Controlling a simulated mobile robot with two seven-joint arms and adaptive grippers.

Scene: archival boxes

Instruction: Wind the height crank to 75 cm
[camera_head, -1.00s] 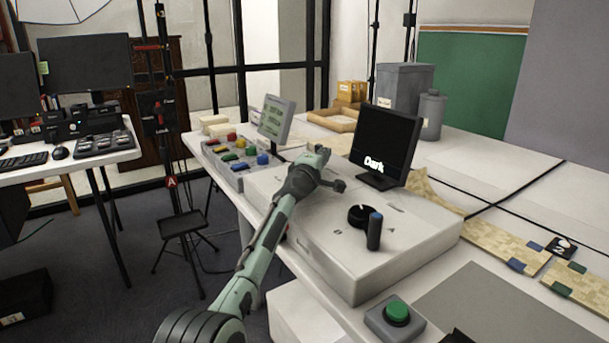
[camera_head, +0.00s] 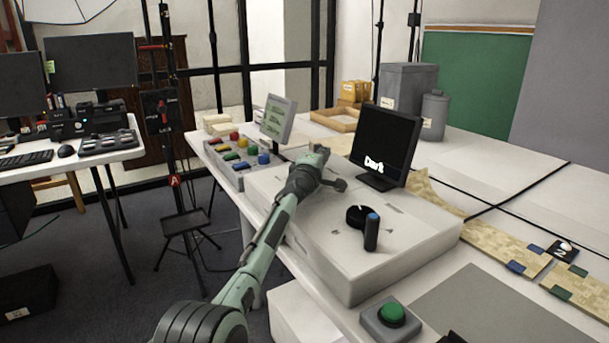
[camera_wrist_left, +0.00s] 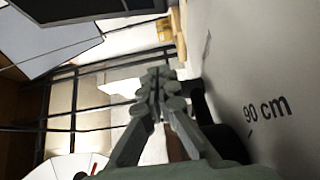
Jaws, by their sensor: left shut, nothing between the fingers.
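A dark part partly hidden behind the fingers cannot be made out.
A dark screen (camera_head: 385,140) with blurred white text stands behind the crank. A small display (camera_head: 277,118) and a tray of coloured blocks (camera_head: 236,152) are at the left. A green button (camera_head: 391,312) sits in front of the box. Wooden strips (camera_head: 510,250) lie at the right.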

